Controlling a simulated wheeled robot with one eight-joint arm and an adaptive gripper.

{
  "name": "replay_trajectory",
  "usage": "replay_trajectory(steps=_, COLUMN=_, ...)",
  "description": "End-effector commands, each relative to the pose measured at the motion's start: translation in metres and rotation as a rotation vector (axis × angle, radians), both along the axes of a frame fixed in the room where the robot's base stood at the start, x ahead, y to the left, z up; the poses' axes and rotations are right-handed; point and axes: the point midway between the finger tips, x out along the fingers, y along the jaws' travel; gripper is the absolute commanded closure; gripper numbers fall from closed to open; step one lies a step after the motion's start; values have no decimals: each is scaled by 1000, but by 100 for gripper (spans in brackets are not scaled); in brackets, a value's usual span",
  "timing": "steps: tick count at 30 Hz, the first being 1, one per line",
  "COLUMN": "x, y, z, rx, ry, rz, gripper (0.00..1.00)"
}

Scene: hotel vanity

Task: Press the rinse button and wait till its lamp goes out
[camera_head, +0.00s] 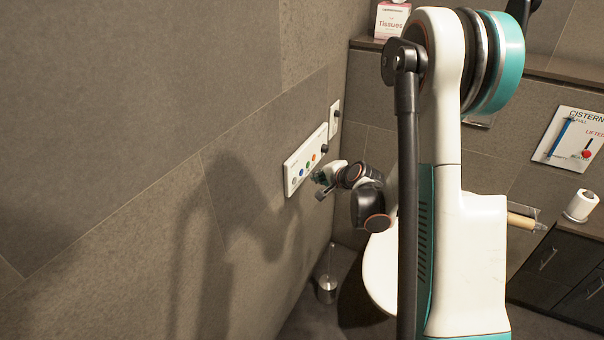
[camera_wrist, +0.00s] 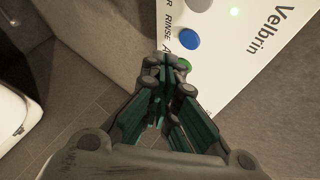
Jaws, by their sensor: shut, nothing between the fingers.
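A white control panel marked Velbrin (camera_head: 292,170) is fixed on the left wall in the head view, with several coloured buttons. In the wrist view the panel (camera_wrist: 245,60) shows a blue button (camera_wrist: 189,39) beside the word RINSE. A green button (camera_wrist: 184,65) lies partly behind my fingers, and a grey button is cut by the top edge. Contact cannot be told. In the head view my gripper (camera_head: 319,181) is close to the panel.
A smaller white wall plate (camera_head: 335,117) with a dark knob is beyond the panel. A toilet (camera_head: 380,275) and a brush in its holder (camera_head: 327,288) stand below. A tissue box (camera_head: 391,19) sits on the back ledge. A dark cabinet (camera_head: 560,262) is at right.

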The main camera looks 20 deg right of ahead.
Motion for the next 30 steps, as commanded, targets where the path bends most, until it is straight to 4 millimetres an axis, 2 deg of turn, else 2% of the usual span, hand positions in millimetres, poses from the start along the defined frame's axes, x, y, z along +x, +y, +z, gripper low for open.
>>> replay_trajectory(steps=7, x=10, y=8, z=0, rx=1, ry=-1, rz=1, gripper=100)
replay_trajectory(steps=30, x=11, y=8, z=0, rx=1, ry=-1, rz=0, gripper=100)
